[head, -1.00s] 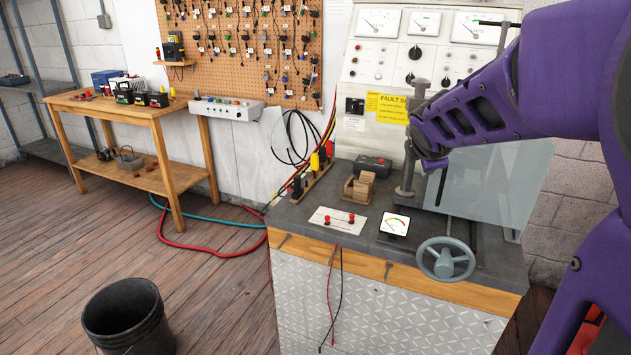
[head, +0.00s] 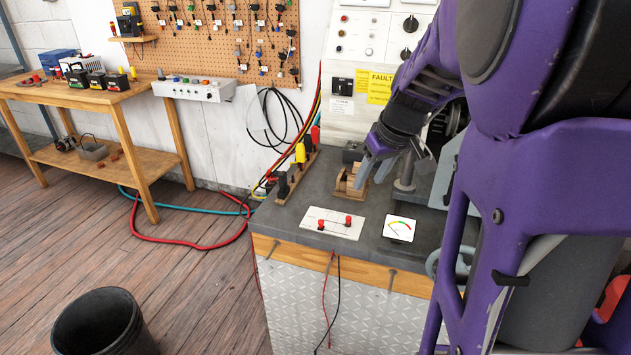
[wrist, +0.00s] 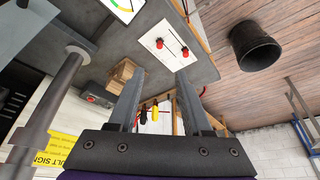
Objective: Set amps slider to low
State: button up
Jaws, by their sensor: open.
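A white slider panel (head: 335,231) with two red knobs lies on the grey bench top. The left red knob (head: 321,225) and right red knob (head: 348,221) each sit on a slot; labels are too small to read, so I cannot tell which is amps. The panel also shows in the wrist view (wrist: 160,62), beyond the fingertips, with its knobs (wrist: 159,43) and (wrist: 185,51). My gripper (head: 374,178) is open and empty, behind and right of the panel, above the bench near a wooden block holder; it also shows in the wrist view (wrist: 163,78).
A small gauge (head: 398,229) lies right of the panel. The wooden holder (head: 349,184), yellow and red clamps (head: 300,155) and a metal post (head: 405,178) stand behind. A handwheel is partly hidden by my arm. A black bucket (head: 100,325) stands on the floor.

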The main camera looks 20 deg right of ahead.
aim_at(349, 218)
jog(key=b+x, duration=0.2)
jog(key=x, duration=1.3)
jog(key=shift+s+f+b, duration=0.1)
jog(key=shift+b, duration=0.25)
jog(key=shift+c, duration=0.2)
grip_shut()
